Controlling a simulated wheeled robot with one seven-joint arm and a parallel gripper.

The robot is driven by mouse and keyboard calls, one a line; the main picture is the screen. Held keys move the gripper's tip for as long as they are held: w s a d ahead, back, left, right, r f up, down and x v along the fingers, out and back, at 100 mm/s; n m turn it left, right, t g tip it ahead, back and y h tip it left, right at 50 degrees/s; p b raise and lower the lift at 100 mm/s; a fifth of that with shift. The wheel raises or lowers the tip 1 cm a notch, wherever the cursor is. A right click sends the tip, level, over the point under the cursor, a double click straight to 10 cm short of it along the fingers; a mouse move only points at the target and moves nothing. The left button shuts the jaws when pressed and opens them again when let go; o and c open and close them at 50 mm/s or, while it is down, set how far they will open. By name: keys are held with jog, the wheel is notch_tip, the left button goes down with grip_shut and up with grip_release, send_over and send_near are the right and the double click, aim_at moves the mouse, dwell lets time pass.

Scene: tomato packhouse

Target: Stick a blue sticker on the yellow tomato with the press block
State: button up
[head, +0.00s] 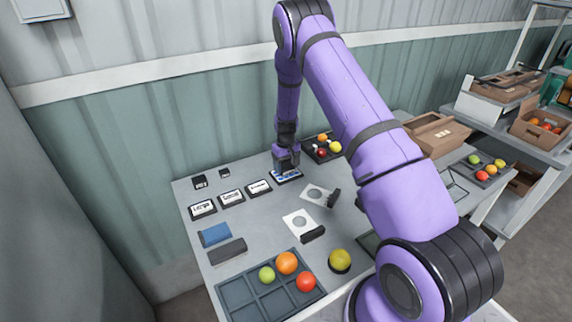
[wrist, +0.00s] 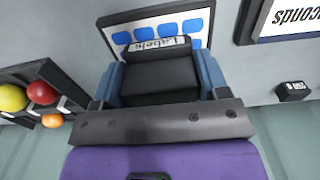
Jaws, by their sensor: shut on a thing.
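My gripper (head: 287,163) is at the back of the table, low over the label sheet (head: 289,178). In the wrist view its blue-grey fingers (wrist: 160,72) are shut on a dark block, which I take for the press block (wrist: 158,78). The label sheet (wrist: 190,22) is white with several blue stickers, beside the block's far end. Whether the block touches the sheet cannot be told. A yellow tomato (head: 340,259) sits on a dark round stand at the table's front. No sticker shows on it from here.
A divided tray (head: 236,293) at the front left holds green, orange and red tomatoes. A dark tray (head: 311,149) with tomatoes stands right of my gripper. Sign plates (head: 231,197), a blue block (head: 214,235), a dark block (head: 227,251) and white cards (head: 298,222) lie about.

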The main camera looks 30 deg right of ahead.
jog(key=shift+f, duration=0.4)
dwell(1.2)
jog(key=shift+r, duration=3.55)
